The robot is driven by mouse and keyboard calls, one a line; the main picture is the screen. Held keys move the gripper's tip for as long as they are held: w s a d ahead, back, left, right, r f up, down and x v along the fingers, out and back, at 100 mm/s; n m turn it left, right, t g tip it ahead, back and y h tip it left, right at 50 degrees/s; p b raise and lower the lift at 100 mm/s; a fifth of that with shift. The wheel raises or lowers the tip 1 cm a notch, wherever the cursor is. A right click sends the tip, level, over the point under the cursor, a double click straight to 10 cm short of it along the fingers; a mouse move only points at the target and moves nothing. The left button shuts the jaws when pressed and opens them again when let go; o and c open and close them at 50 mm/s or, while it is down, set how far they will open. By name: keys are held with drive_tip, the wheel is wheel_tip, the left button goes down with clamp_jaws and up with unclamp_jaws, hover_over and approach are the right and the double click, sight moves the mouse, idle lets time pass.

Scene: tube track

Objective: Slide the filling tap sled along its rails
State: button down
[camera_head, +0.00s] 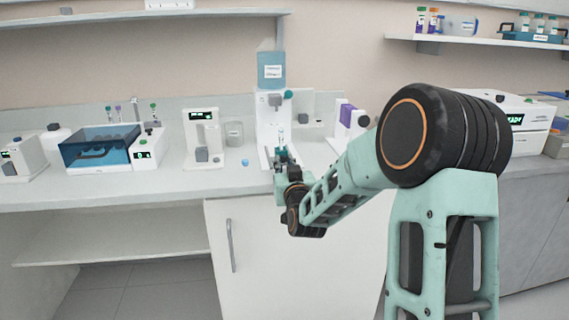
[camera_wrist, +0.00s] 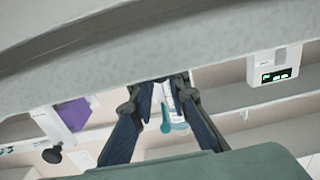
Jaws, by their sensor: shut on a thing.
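The filling station is a white stand (camera_head: 268,122) on the bench, with a blue bottle (camera_head: 271,70) on top and a grey tap with a teal knob (camera_head: 288,94). A small clear tube (camera_head: 281,138) stands upright below the tap. My gripper (camera_head: 281,158) is low at the front of the stand. In the wrist view, its two dark fingers are closed about a narrow white and teal piece (camera_wrist: 169,108), which looks like part of the filling tap sled. The sled's rails and the exact contact are mostly hidden by my gripper.
A blue-lidded bath (camera_head: 98,148) is farther left. A white and purple box (camera_head: 348,118) stands to the right. The bench front edge runs below my gripper.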

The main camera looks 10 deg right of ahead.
sight(283, 160)
drive_tip(key=shift+w+b, duration=0.75)
drive_tip(key=shift+w, duration=1.6)
drive_tip(key=c, duration=1.9)
unclamp_jaws()
drive_tip(key=s, duration=1.2)
